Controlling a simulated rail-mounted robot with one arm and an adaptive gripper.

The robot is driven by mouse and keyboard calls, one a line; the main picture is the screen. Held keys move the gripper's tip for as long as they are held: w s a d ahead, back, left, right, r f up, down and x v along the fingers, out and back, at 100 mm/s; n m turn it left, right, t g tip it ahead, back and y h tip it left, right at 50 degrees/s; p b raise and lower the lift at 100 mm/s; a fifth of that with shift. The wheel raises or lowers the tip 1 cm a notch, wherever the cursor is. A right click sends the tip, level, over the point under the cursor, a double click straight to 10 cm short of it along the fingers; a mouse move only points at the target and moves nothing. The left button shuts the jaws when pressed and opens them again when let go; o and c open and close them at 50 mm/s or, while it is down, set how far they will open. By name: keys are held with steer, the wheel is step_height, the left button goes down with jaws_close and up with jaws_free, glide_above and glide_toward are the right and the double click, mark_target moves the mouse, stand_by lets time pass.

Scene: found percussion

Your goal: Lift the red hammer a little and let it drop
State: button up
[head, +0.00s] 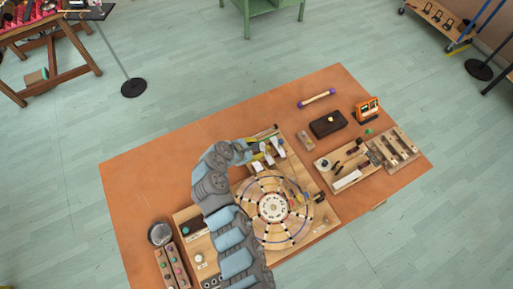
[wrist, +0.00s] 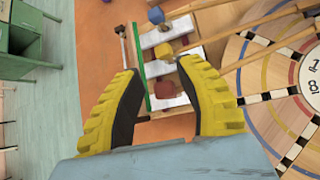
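The red hammer head (wrist: 167,90) shows in the wrist view between my finger tips, low over a white bar on a small wooden stand. A wooden stick that seems to be its handle runs to the right, partly behind my right finger. My gripper (wrist: 160,70) is open with its yellow fingers apart on either side of the red head, and I see nothing held. Whether a finger touches the head cannot be told. In the head view my gripper (head: 255,155) is over the white bars (head: 274,147), and the red head cannot be made out.
A yellow block (wrist: 164,51) and a blue block (wrist: 155,15) sit beyond the red one on similar bars. A numbered wheel (head: 272,207) lies close to the right. A board with tools (head: 347,180) and a dark box (head: 328,123) stand farther right. The table's upper left is clear.

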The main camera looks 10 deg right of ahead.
steer(key=shift+o, duration=0.6)
steer(key=shift+a, duration=0.15)
steer(key=v, duration=1.2)
steer(key=shift+w, duration=0.1)
